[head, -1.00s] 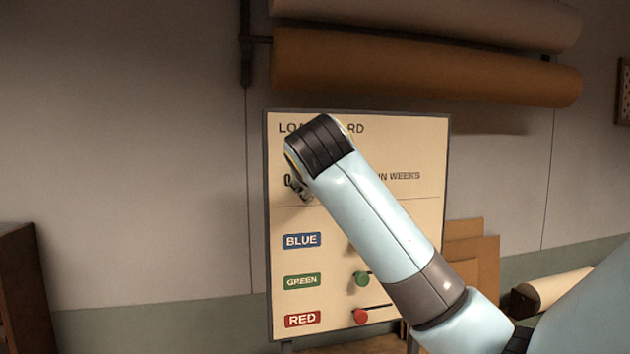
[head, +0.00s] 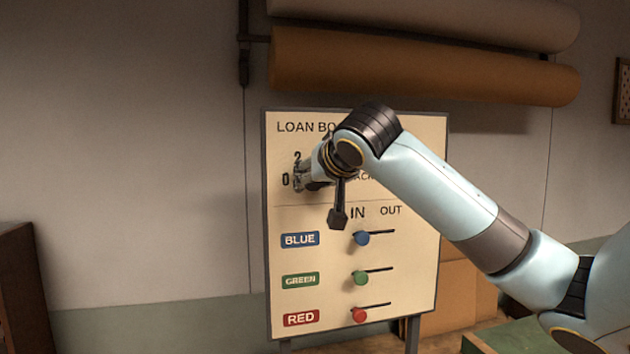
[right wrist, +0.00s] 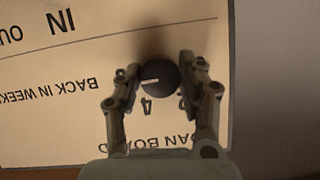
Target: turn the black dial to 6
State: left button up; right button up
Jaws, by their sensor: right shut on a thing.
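The black dial (right wrist: 160,77) is on the loan board (head: 402,290), which stands upright before me. In the right wrist view the board's lettering is upside down. The dial's white mark points left in that picture, roughly toward a small number partly hidden by the left finger. A 4 (right wrist: 146,106) shows below the dial, and another number is partly covered by the right finger. My right gripper (right wrist: 159,69) is shut on the dial, one finger on each side. In the head view the gripper hides the dial; 0 and 2 show beside it. My left gripper is not in view.
Below the dial are a blue slider knob (head: 362,238), a green one (head: 360,278) and a red one (head: 359,315), all at the left of their slots. Rolls (head: 420,68) hang above the board. A green surface (head: 510,338) is at lower right.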

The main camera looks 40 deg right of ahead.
jog(key=shift+f, duration=0.15)
dwell(0.3)
jog(key=o, duration=1.1)
jog(key=shift+o, duration=0.2)
jog(key=v, duration=0.7)
jog(key=shift+s, duration=0.25)
